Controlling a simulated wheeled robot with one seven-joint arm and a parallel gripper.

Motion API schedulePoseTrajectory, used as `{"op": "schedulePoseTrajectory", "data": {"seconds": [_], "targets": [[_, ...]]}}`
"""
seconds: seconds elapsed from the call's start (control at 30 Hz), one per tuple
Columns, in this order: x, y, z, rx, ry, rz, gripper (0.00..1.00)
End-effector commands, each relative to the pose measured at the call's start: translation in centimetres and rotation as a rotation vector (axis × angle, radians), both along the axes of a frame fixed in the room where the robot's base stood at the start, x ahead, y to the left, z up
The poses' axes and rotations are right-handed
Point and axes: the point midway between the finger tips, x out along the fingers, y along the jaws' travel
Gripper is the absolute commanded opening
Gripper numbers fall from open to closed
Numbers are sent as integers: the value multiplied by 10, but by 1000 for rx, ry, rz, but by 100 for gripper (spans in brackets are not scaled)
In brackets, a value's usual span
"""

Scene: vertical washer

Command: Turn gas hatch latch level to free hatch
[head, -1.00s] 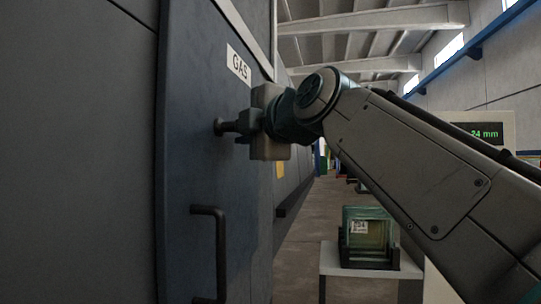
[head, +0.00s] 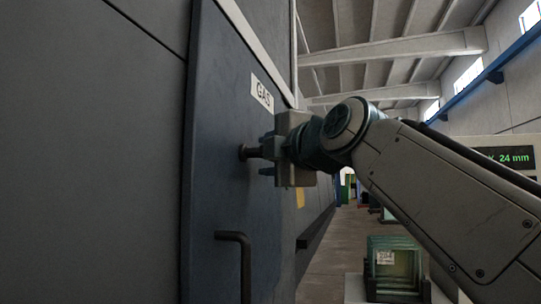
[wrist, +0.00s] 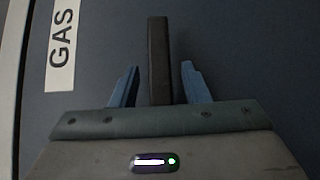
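The gas hatch (head: 225,190) is a dark blue-grey panel with a white GAS label (head: 262,92), and it looks closed. In the wrist view the latch lever (wrist: 158,35) is a dark upright bar. My gripper (head: 264,154) is at the latch. In the wrist view its two blue fingers (wrist: 160,68) stand on either side of the bar, with a visible gap on each side. The latch's base is partly hidden by my gripper.
A dark bent handle (head: 236,238) sticks out from the hatch below the latch. To the right, a greenish glass crate (head: 393,262) stands on a pale table. A display reading 24 mm (head: 508,158) is behind my arm. A floor aisle runs back between.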

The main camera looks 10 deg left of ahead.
Motion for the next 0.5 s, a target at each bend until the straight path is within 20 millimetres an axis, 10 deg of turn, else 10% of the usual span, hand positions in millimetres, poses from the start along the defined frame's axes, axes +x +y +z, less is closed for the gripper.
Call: {"op": "schedulePoseTrajectory", "data": {"seconds": [0.5], "targets": [[-51, -44, -4, 3, -4, -2, 42]]}}
